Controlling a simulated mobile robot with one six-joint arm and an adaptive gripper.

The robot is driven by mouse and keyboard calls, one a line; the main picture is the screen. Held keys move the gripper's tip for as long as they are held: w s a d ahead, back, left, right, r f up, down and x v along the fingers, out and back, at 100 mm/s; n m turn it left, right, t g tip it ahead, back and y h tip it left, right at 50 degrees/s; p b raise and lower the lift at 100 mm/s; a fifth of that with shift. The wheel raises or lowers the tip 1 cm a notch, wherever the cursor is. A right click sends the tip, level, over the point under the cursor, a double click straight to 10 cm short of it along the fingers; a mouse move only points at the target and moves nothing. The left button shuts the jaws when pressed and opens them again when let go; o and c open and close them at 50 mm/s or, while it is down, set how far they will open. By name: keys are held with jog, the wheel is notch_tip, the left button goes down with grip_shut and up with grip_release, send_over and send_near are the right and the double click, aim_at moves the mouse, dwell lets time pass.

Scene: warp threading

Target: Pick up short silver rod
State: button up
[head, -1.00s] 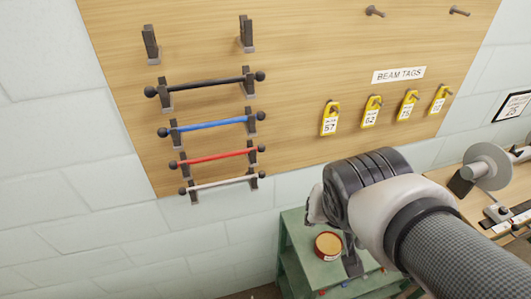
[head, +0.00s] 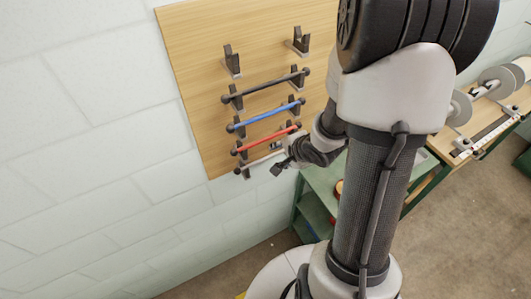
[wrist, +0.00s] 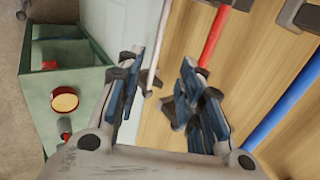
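The short silver rod (head: 258,162) lies on the lowest pair of dark brackets on the wooden wall board, below the red rod (head: 268,139). My gripper (head: 279,158) is beside its right end in the head view and hides part of it. In the wrist view the silver rod (wrist: 155,48) runs as a thin pale bar in the gap between my two fingers. My gripper (wrist: 160,75) is open there, with the fingers apart on either side. I cannot tell how far the rod lies beyond the fingertips.
A blue rod (head: 265,117) and a black rod (head: 266,86) hang above the red one; the top brackets (head: 299,42) are empty. A green cabinet (wrist: 75,103) with a round orange-rimmed tin (wrist: 65,101) stands below the board. A bench with spools (head: 497,80) is at right.

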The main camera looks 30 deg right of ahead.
jog(key=b, duration=0.3)
send_near(268, 158)
jog(key=x, duration=0.3)
jog(key=b+x, duration=0.1)
jog(key=x, duration=0.4)
jog(key=shift+w+f, duration=0.1)
jog(key=shift+w, duration=0.1)
jog(key=shift+s, duration=0.1)
grip_shut()
